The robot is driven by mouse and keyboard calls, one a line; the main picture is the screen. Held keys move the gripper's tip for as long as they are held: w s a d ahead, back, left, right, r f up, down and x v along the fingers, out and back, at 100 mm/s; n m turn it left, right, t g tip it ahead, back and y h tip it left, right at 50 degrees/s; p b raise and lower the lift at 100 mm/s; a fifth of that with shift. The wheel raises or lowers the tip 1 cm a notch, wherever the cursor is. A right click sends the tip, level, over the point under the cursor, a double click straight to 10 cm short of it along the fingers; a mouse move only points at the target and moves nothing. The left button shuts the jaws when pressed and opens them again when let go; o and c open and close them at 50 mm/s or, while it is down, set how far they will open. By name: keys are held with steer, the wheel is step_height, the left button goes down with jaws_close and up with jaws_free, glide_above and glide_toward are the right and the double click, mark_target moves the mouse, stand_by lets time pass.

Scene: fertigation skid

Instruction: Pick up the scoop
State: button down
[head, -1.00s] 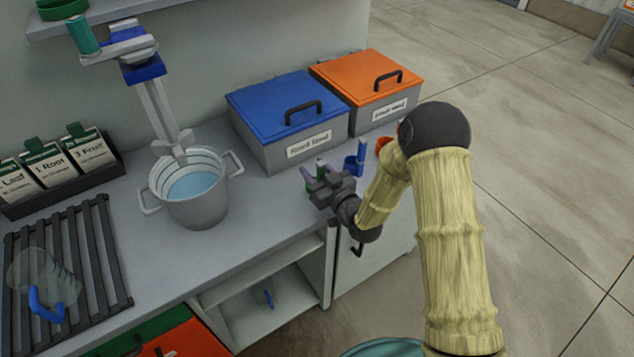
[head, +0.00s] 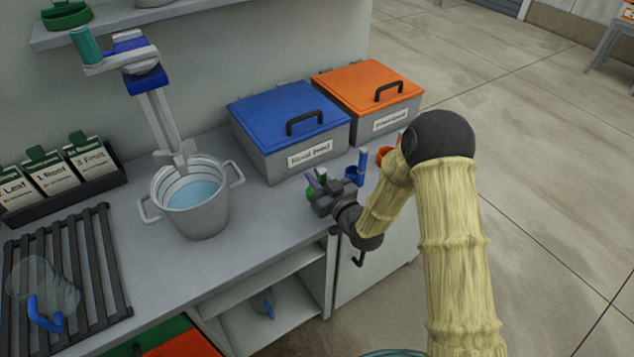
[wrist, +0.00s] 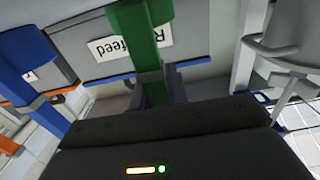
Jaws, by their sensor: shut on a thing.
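A green scoop (wrist: 138,35) has its upright handle between the dark jaws of my gripper (wrist: 155,88) in the wrist view. In the head view my gripper (head: 322,190) is low over the counter, in front of the blue-lidded bin. It is shut on the green scoop, of which only a bit of green (head: 309,191) shows beside the jaws. A blue scoop (head: 355,168) stands just right of the gripper, and an orange one (head: 384,152) is beyond it, partly behind my arm. A purple piece (head: 312,179) shows close behind the gripper. I cannot tell whether the green scoop touches the counter.
The blue-lidded bin (head: 290,120) and orange-lidded bin (head: 370,88) stand behind the scoops. A metal pot (head: 197,210) of water under a stirrer is to the left. A black rack (head: 75,260) lies far left. Counter between pot and gripper is clear.

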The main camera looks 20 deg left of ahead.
step_height(320, 180, up, 9)
stand_by(0.3)
stand_by(0.5)
